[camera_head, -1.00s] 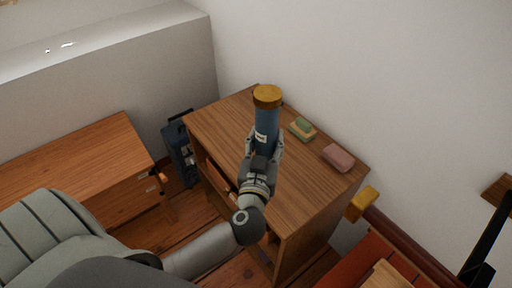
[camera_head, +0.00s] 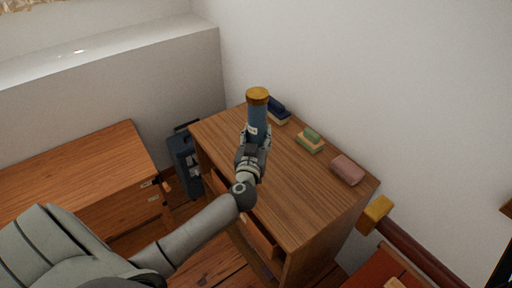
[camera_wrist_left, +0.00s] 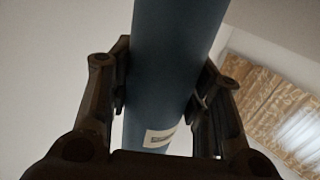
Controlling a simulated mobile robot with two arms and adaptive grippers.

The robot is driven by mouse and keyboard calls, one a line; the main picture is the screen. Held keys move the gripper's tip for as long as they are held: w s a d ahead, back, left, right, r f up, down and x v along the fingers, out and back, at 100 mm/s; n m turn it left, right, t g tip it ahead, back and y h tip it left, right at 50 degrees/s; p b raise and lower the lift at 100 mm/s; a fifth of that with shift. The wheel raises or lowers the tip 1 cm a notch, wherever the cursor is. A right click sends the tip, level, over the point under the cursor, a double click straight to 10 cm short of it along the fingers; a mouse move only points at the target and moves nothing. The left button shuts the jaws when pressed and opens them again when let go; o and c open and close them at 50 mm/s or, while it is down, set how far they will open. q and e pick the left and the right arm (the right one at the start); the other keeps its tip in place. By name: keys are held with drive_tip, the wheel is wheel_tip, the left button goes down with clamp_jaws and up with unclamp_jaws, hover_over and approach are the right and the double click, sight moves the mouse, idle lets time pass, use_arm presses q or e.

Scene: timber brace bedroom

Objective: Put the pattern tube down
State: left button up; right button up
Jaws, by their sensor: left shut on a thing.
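The pattern tube (camera_head: 257,116) is a blue cylinder with a yellow-brown cap and a pale label. In the head view it stands roughly upright over the far left part of the wooden cabinet top (camera_head: 290,195). My left gripper (camera_head: 254,140) is shut on its lower part. In the left wrist view the tube (camera_wrist_left: 172,70) runs between the two dark fingers, with the label low between them. The tube's bottom end is hidden by the gripper, so I cannot tell whether it touches the top. My right gripper is not in view.
On the cabinet top, a dark blue item (camera_head: 278,110), a green and yellow block (camera_head: 310,140) and a pink block (camera_head: 347,169) line the wall side. The front half is clear. A desk (camera_head: 75,180) and a blue case (camera_head: 184,150) stand left.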

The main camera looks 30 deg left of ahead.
use_arm(q)
drive_tip(key=shift+w+a+f, duration=0.2)
drive_tip(key=shift+a+f, duration=0.1)
drive_tip(key=shift+f, duration=0.15)
wheel_tip(320, 180, down, 4)
drive_tip(key=shift+w+a+r+b, duration=0.15)
drive_tip(key=shift+r+b, duration=0.1)
drive_tip(key=shift+b, duration=1)
drive_tip(key=o, duration=1.1)
drive_tip(key=shift+f, duration=0.15)
